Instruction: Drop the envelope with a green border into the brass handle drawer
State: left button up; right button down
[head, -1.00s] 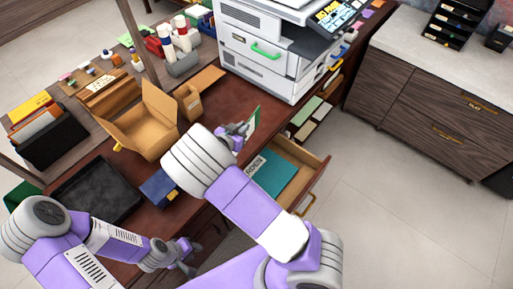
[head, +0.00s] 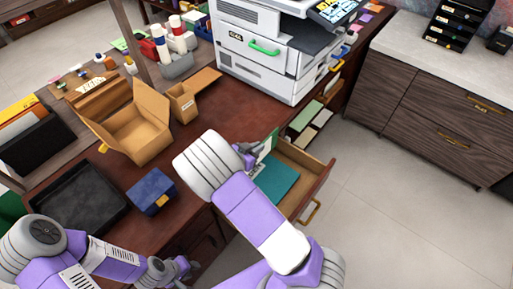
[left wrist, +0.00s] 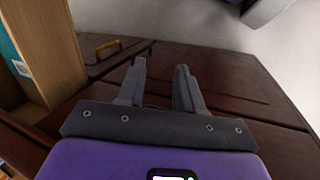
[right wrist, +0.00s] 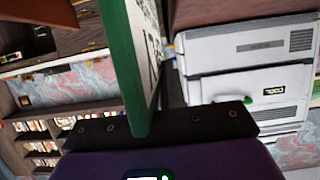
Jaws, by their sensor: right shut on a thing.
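The envelope with a green border (head: 266,146) is upright in my right gripper (head: 250,150), at the desk-side end of the open drawer (head: 318,180). In the right wrist view its green edge (right wrist: 118,50) and white face with dark print (right wrist: 147,40) rise from the gripper; the fingertips are hidden. The drawer has a brass handle (head: 312,211) and a teal folder (head: 277,182) inside. My left gripper (head: 182,268) is low in front of the desk. The left wrist view shows its fingers (left wrist: 160,85) apart and empty.
A large printer (head: 270,60) stands at the back of the desk. An open cardboard box (head: 140,130), a blue box (head: 151,191) and a black tray (head: 80,205) lie to the left. Another open compartment with papers (head: 305,122) lies beyond the drawer. Floor is clear at right.

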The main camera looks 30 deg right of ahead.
jog(key=shift+f, duration=0.45)
jog(key=c, duration=1.1)
grip_release()
jog(key=p+v, duration=0.1)
jog(key=v, duration=0.5)
jog(key=shift+s+a+r+p, duration=0.1)
jog(key=shift+a+r+p, duration=0.1)
jog(key=shift+a+p, duration=0.15)
jog(key=shift+s+a+r, duration=0.1)
jog(key=shift+s+a, duration=0.1)
jog(key=shift+a, duration=0.15)
